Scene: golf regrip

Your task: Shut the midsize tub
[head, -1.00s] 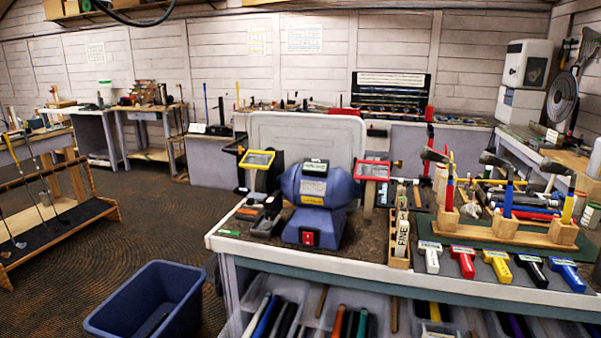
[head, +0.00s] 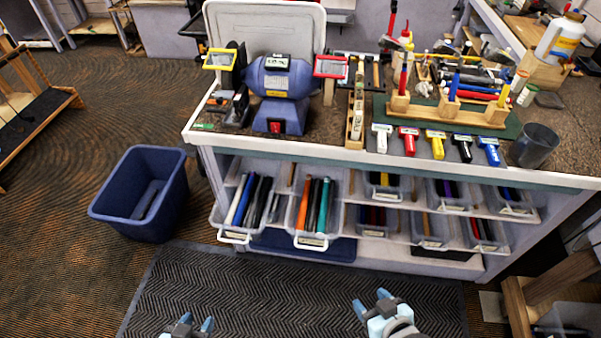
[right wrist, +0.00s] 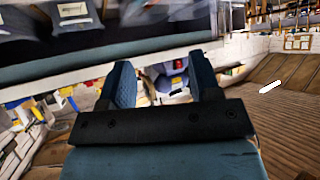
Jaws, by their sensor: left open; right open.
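Clear tubs of grips stand on the shelves under the workbench. The leftmost tub (head: 233,236), with blue, white and black grips, and the tub beside it (head: 312,242), with orange, green and teal grips, stick out furthest. Smaller tubs (head: 430,240) stand to the right. I cannot read the labels or tell which is the midsize one. My left gripper (head: 192,322) is open and empty, low at the bottom edge. My right gripper (head: 372,303) is open and empty, in front of the bench; its spread fingers show in the right wrist view (right wrist: 165,80).
The workbench (head: 345,155) carries a blue grinder (head: 283,85), a wooden club rack (head: 450,112) and coloured tools. A blue bin (head: 140,195) stands on the floor at left. A dark ribbed mat (head: 290,290) in front of the bench is clear.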

